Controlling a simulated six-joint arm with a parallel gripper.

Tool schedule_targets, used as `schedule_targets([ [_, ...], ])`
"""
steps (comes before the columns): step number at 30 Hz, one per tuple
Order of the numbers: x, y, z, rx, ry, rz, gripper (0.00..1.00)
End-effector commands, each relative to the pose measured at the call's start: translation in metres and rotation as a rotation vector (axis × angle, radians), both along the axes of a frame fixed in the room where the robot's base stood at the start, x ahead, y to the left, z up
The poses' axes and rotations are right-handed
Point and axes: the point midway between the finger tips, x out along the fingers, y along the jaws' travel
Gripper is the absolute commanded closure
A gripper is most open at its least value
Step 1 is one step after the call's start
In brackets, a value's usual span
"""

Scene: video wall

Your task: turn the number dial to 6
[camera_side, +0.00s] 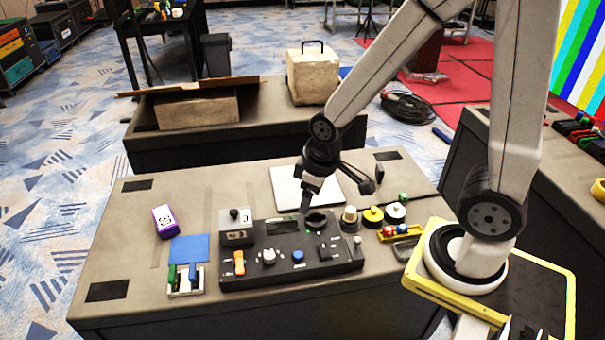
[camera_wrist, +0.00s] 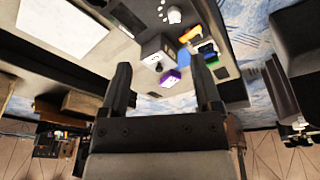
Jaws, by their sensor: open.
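A black control panel (camera_side: 250,278) lies on the near table. It carries a round white knob (camera_side: 269,257), which looks like the number dial; its numbers are too small to read. The white knob also shows at the top of the wrist view (camera_wrist: 174,16). My gripper (camera_side: 305,207) points down above the back of the panel, behind and to the right of the white knob and apart from it. In the wrist view my gripper (camera_wrist: 160,76) has its two fingers wide apart with nothing between them.
The panel also bears an orange switch (camera_side: 239,262), a blue button (camera_side: 298,256) and a dark round part (camera_side: 316,218) near my gripper. A small grey box (camera_side: 236,236) stands behind the panel's left. A purple box (camera_side: 164,221) lies farther left. Yellow-topped and white-topped buttons stand right.

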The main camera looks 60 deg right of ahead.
Motion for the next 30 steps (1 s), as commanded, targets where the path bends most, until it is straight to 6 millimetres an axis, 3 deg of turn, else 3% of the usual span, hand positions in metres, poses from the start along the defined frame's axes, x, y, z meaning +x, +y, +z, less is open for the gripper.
schedule_targets([
  [15, 0.054, 0.016, -0.054, -0.113, 0.089, 0.748, 0.19],
  [30, 0.089, 0.034, -0.125, -0.163, 0.146, 1.465, 0.19],
])
